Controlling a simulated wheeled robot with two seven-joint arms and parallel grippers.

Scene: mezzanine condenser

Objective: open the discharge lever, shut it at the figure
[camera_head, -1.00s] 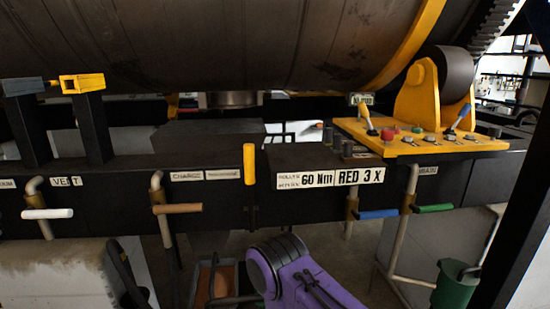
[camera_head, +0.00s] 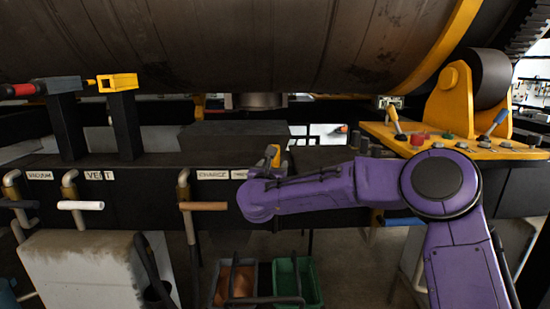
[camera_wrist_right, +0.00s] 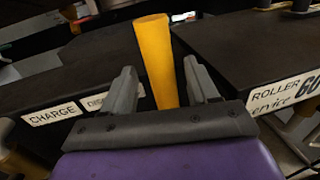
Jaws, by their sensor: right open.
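The discharge lever is an upright yellow handle (camera_wrist_right: 155,55) in the right wrist view, standing at the inner end of the partly covered discharge label (camera_wrist_right: 97,102). In the head view the yellow handle (camera_head: 272,154) shows only in part above my purple right arm. My right gripper (camera_wrist_right: 159,68) is open, with one grey finger on each side of the handle; I cannot tell whether either touches it. In the head view its grey parts (camera_head: 282,168) are small beside the handle. No figure or readout for the discharge shows clearly. My left gripper is not in view.
Left of the lever, a brown handle (camera_head: 203,206) and a white handle (camera_head: 80,205) stick out from the black beam. A roller service sign (camera_wrist_right: 285,95) is right of the lever. A yellow control panel (camera_head: 480,149) stands at right. A green bin (camera_head: 310,285) sits below.

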